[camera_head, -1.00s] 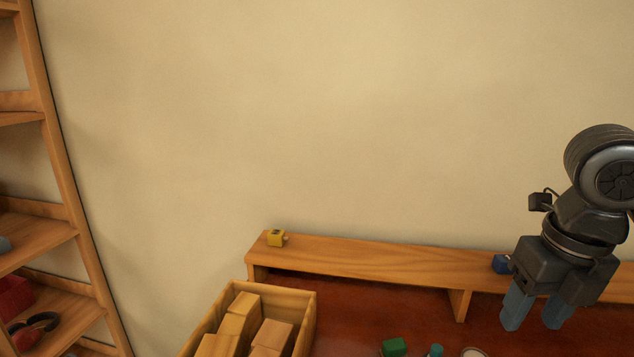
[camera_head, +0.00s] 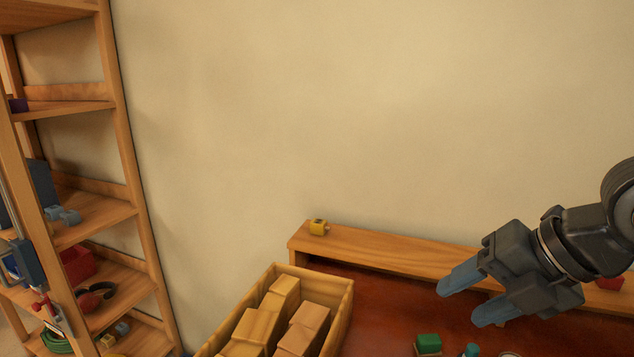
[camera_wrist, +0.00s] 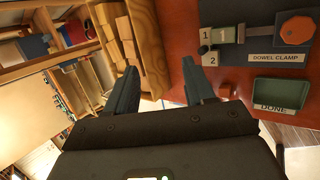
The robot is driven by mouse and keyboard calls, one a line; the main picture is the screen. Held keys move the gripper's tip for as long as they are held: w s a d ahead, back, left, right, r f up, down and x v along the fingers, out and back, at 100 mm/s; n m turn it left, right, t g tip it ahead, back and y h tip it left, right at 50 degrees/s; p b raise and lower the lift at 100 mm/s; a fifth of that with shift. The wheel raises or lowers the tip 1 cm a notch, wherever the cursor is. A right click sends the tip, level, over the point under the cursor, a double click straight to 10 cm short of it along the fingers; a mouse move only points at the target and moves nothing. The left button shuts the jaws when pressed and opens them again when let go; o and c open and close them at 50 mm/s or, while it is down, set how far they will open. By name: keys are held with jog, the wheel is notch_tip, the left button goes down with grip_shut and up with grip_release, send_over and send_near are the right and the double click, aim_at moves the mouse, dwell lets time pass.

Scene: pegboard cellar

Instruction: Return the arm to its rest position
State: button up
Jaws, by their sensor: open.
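My gripper (camera_head: 463,299) is at the right of the head view, above the red-brown bench top (camera_head: 380,292). Its two blue-grey fingers point left and slightly down, spread apart with nothing between them. In the wrist view the open fingers (camera_wrist: 160,90) show at the middle, with the bench surface and the edge of a wooden box beyond them. My arm runs off the right edge of the head view.
A wooden box (camera_head: 343,303) of blocks stands on the bench. Shelving (camera_head: 131,150) stands at left. The wrist view shows a green "DONE" tray (camera_wrist: 283,92) and a dowel-clamp board (camera_wrist: 255,77).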

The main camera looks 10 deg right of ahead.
jog(key=w+a+r+m+t+y+b, duration=0.1)
jog(key=w+a+m+t+y+b, duration=0.3)
jog(key=a+m+t, duration=0.65)
jog(key=s+f+m+h, duration=0.2)
jog(key=s+f+m, duration=0.3)
jog(key=f+m, duration=0.1)
jog(key=s+a+f+m+h+b, duration=0.1)
jog(key=s+f+m+h, duration=0.2)
jog(key=s+f+m, duration=0.3)
jog(key=s+f+m+g+h+b, duration=0.1)
jog(key=s+f+m+h, duration=0.2)
jog(key=s+f+m, duration=0.3)
jog(key=shift+s+a+f, duration=0.15)
jog(key=shift+f, duration=0.35)
jog(key=shift+s+a+f, duration=0.1)
jog(key=shift+f, duration=0.35)
jog(key=s+d+f+b, duration=0.1)
jog(key=s+d, duration=0.1)
jog(key=s, duration=0.6)
jog(key=s+d+f+b, duration=0.1)
jog(key=s+d, duration=0.2)
jog(key=s, duration=0.6)
jog(key=shift+s+d+f+g, duration=0.3)
jog(key=shift+g, duration=0.05)
jog(key=shift+n, duration=0.25)
jog(key=shift+c, duration=0.3)
